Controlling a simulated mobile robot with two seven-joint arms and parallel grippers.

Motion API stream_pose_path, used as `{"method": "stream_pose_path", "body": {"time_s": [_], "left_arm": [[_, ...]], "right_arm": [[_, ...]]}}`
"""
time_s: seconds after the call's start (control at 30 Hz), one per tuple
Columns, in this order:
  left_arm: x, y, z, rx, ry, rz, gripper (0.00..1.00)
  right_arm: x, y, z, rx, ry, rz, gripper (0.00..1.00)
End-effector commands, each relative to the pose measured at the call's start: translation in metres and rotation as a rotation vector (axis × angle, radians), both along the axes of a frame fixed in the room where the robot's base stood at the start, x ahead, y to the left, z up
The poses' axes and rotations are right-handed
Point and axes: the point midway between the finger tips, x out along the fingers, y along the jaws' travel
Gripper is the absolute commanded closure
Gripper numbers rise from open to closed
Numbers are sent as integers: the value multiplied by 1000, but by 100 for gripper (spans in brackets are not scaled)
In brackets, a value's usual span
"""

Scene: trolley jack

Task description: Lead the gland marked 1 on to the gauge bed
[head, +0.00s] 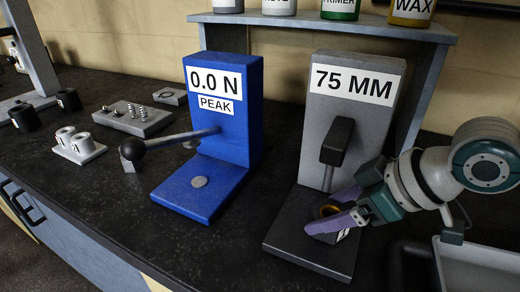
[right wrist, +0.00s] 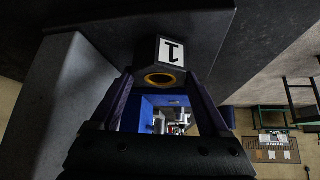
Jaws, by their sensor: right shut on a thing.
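The gland marked 1 is a dark block with an orange-brown ring (right wrist: 160,79) in its face and a white label reading 1 (right wrist: 170,51). In the head view its ring (head: 329,210) shows between the purple fingers of my right gripper (head: 331,208), which is shut on it. The gland is over the dark grey bed (head: 300,247) of the grey 75 MM gauge (head: 350,115), under its dark head (head: 337,143). I cannot tell whether it touches the bed. My left gripper is not in view.
A blue gauge (head: 235,125) reading 0.0 N PEAK stands to the left, with a ball-ended lever (head: 170,140) reaching left. A grey tray (head: 475,265) is at right.

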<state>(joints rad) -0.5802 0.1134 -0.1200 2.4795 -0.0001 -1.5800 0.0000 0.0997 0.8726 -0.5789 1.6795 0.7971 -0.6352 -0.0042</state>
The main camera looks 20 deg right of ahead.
Motion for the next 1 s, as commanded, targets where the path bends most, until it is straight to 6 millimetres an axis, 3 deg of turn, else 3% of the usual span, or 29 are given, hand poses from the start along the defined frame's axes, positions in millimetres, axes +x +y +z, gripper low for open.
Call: {"method": "stream_pose_path", "body": {"time_s": [0.67,0.7,0.87,1.0], "left_arm": [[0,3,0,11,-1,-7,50],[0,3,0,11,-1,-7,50],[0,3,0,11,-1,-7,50],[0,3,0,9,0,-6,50]], "right_arm": [[1,0,-2,2,-4,0,100],[1,0,-1,2,-4,0,18],[1,0,-2,1,-3,0,0],[0,0,-2,1,-2,0,0]]}}
